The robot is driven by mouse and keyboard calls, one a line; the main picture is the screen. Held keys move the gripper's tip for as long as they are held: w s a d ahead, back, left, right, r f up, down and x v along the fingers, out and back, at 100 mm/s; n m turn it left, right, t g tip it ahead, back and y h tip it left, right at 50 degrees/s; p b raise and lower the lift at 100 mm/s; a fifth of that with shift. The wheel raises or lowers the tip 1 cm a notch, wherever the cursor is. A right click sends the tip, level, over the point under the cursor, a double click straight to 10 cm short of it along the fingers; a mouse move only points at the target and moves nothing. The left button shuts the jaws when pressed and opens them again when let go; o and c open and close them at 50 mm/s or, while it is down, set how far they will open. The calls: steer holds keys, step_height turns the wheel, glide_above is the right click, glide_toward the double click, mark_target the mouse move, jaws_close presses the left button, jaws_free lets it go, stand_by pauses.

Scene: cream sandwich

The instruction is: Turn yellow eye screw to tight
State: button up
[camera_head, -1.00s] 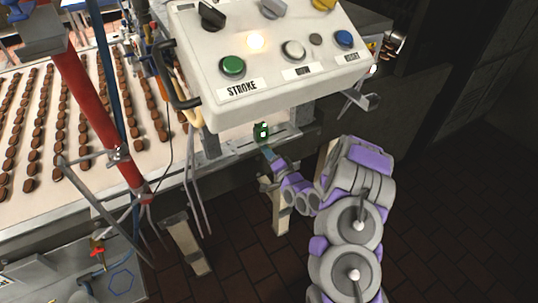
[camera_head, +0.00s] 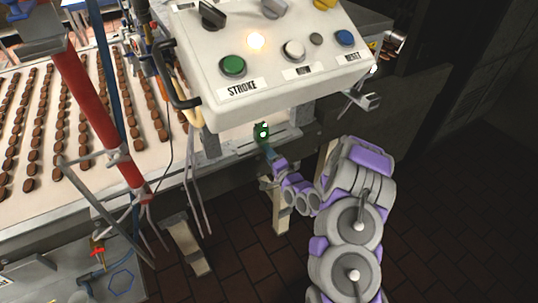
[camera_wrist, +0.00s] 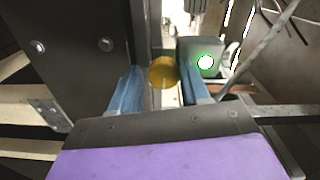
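The yellow eye screw (camera_wrist: 163,72) shows as a round yellow piece in the wrist view, between my gripper's (camera_wrist: 159,80) two blue fingers. The fingers stand apart, one on each side of it. A narrow gap seems to show on its left; on its right it lies close to the finger, and I cannot tell whether they touch. In the head view my gripper (camera_head: 268,151) is small, below the control box, at the machine's front rail. The eye screw cannot be made out there.
A green-lit block (camera_wrist: 206,60) stands just right of the fingers; it also shows in the head view (camera_head: 262,132). The white control box (camera_head: 275,75) hangs above my gripper. A dark panel (camera_wrist: 75,50) is close on the left. The conveyor (camera_head: 100,165) carries rows of brown biscuits.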

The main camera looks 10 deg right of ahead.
steer(key=shift+o, duration=1.4)
steer(key=p+v, duration=0.2)
steer(key=v, duration=1.5)
steer(key=shift+p, duration=0.3)
steer(key=shift+s+d+r, duration=0.1)
